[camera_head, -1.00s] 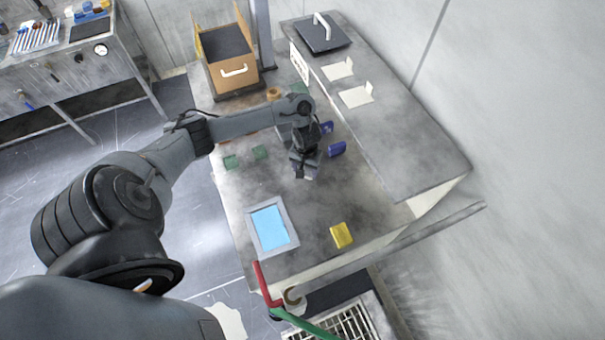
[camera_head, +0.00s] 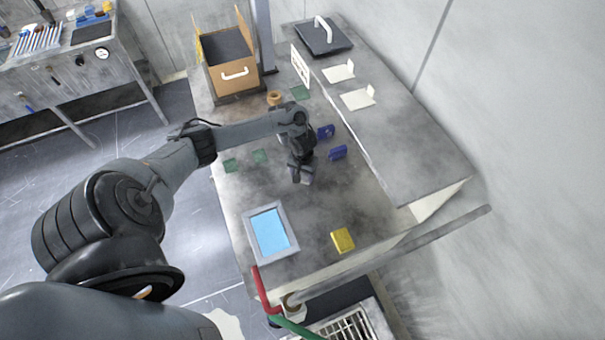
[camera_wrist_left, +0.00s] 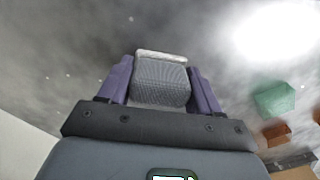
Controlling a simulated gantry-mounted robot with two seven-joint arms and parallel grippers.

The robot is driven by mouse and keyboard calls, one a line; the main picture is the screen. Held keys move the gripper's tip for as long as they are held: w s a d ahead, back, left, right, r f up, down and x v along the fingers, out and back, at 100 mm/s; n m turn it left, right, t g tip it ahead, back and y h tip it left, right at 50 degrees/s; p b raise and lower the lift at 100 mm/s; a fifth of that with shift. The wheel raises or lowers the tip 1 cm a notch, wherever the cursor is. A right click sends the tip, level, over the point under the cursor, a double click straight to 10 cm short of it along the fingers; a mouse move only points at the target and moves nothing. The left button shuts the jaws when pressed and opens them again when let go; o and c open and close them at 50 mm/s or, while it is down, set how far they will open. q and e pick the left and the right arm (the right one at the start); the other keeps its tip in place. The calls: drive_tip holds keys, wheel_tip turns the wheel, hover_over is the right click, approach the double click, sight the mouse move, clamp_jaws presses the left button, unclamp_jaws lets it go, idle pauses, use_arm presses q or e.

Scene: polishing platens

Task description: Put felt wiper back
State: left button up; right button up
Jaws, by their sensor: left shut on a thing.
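My left gripper (camera_head: 301,177) is over the middle of the grey worktable (camera_head: 315,225), pointing down. It also shows in the left wrist view (camera_wrist_left: 161,75), where its two purple fingers are shut on a grey, ribbed block with a pale edge (camera_wrist_left: 160,85), which looks like the felt wiper. In the head view the block (camera_head: 304,180) shows only as a small grey patch at the fingertips. I cannot tell its clearance above the table. My right gripper is not in view.
Blue blocks (camera_head: 338,152) stand right of the gripper, near the raised shelf (camera_head: 415,150). Green pads (camera_head: 260,156) lie to the left. A blue-screened tablet (camera_head: 270,232) and yellow block (camera_head: 343,240) lie nearer. A brown open box (camera_head: 232,72) stands behind. Bare table surrounds the gripper.

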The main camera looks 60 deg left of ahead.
use_arm(q)
drive_tip(key=shift+f, duration=0.15)
drive_tip(key=o, duration=1.2)
